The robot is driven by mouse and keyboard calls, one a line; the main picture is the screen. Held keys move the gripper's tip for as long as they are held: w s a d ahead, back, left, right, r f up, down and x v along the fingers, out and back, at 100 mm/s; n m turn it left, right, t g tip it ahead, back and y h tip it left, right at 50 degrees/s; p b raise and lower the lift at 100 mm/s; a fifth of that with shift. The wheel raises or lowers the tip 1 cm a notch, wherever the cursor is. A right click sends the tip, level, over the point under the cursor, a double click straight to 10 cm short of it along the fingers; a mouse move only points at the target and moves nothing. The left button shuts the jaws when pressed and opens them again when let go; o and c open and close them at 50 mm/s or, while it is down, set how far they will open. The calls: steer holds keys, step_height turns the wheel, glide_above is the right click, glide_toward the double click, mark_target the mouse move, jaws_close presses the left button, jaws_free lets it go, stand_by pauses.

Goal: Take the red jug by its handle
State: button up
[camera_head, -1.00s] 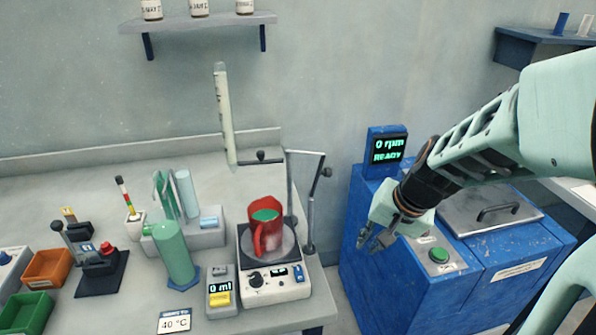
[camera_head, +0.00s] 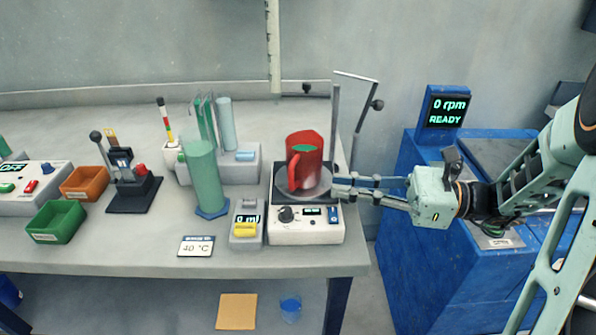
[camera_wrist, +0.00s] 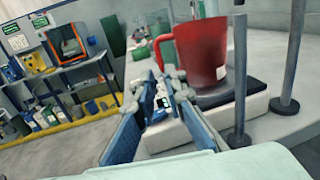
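The red jug (camera_head: 311,166), with green contents, stands upright on the round plate of a white stirrer-like device (camera_head: 306,232). Its handle (camera_head: 293,172) faces the front left. My gripper (camera_head: 338,188) is just right of the jug, low by the plate's edge, pointing left. In the wrist view the jug (camera_wrist: 203,52) is beyond and right of the fingertips (camera_wrist: 165,88), with its handle (camera_wrist: 157,48) on its left side. The fingers are apart with nothing between them; the device's front shows through the gap. Whether a fingertip touches the device is unclear.
A metal stand (camera_head: 334,125) rises behind and right of the jug; its posts (camera_wrist: 241,80) show close on the right in the wrist view. A green cylinder (camera_head: 203,170) and a small 0 ml device (camera_head: 246,226) stand left. A blue machine (camera_head: 400,260) is right of the bench.

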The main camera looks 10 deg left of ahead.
mark_target(292, 186)
steer(key=a, duration=0.4)
steer(key=shift+s+a, duration=0.15)
steer(key=shift+a, duration=0.25)
steer(key=a+b, duration=0.1)
steer(key=a, duration=0.4)
steer(key=shift+f, duration=0.2)
steer(key=shift+a, duration=0.2)
steer(key=shift+c, duration=0.5)
jaws_close()
steer(key=shift+r, duration=0.15)
